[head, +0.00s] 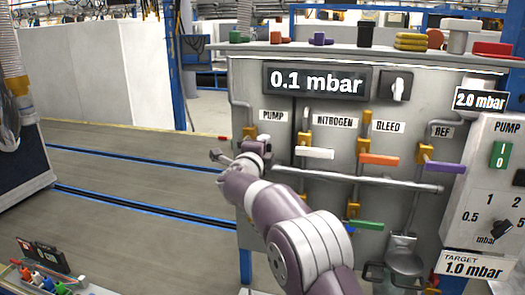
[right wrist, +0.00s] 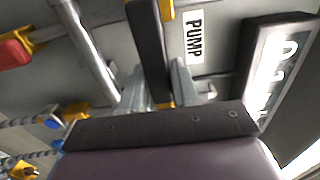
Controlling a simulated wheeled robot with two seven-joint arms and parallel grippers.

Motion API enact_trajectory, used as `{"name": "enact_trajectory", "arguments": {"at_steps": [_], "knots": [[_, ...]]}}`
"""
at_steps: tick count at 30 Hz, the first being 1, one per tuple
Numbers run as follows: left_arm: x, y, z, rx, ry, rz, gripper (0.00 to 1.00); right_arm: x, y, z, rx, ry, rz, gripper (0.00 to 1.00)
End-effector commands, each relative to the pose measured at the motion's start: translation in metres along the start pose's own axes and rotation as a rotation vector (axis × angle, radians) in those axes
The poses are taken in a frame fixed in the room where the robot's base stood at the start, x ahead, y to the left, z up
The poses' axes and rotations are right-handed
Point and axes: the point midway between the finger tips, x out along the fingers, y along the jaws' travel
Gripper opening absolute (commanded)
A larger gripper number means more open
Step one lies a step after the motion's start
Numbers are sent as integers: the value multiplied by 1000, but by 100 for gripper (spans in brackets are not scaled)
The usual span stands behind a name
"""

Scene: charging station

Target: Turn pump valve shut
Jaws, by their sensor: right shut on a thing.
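The grey panel (head: 330,110) fills the right half of the head view, with the PUMP label (head: 273,115) at its upper left. My right gripper (head: 257,148) is at the pump valve below that label and covers most of it. In the right wrist view a dark bar-like valve handle (right wrist: 147,40) runs down between my right gripper's fingers (right wrist: 158,88), beside the PUMP label (right wrist: 195,38). The right gripper is shut on this handle. The handle's gripped end and the valve's exact angle are hidden. My left gripper is in neither view.
White (head: 314,153), orange (head: 379,159), purple (head: 443,166) and green (head: 363,224) valve handles stick out nearby. A grey horizontal pipe (head: 370,181) crosses below. The display (head: 317,82) reads 0.1 mbar; the target plate (head: 474,266) reads 1.0 mbar.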

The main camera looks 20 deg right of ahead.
Motion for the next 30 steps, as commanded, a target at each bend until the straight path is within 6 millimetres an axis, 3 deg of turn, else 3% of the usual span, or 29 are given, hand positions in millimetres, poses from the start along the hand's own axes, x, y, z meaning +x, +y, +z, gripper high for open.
{"name": "enact_trajectory", "arguments": {"at_steps": [12,13,15,25,30], "knots": [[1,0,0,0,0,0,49,0,2,0,9,1,3,0],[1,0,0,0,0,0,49,0,2,0,9,1,3,33],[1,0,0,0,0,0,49,0,2,0,9,1,3,51],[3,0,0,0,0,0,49,-3,2,0,8,0,2,51],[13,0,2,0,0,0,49,-31,4,0,7,-3,2,51]]}}
